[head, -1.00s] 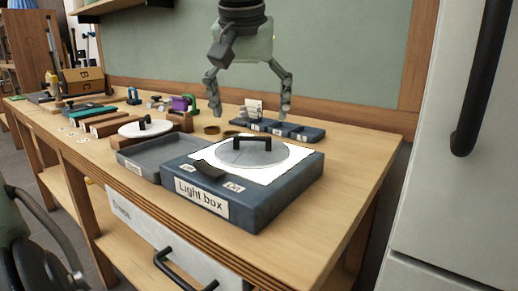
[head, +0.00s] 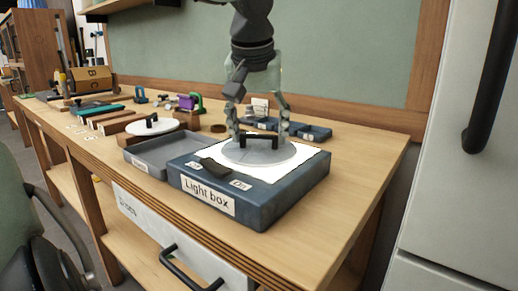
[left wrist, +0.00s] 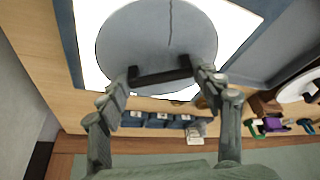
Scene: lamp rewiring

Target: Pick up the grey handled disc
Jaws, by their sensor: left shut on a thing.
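The grey handled disc (head: 273,157) lies flat on the lit white top of the light box (head: 209,196), with its black bar handle (head: 259,141) upward. My left gripper (head: 259,138) has come down over the disc from above, one finger at each end of the handle. It is shut on the handle. In the left wrist view the fingertips (left wrist: 161,77) meet the ends of the black handle, and the disc (left wrist: 150,38) shows a thin dark line on its face. The disc appears to rest on the box. My right gripper is not in view.
A grey tray (head: 147,162) adjoins the light box on the left. A white handled disc (head: 152,125) sits on wooden supports behind it. Dark blue bins (head: 312,132) stand behind the box. Bare tabletop (head: 355,150) lies to the right, with a white cabinet (head: 455,180) beyond.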

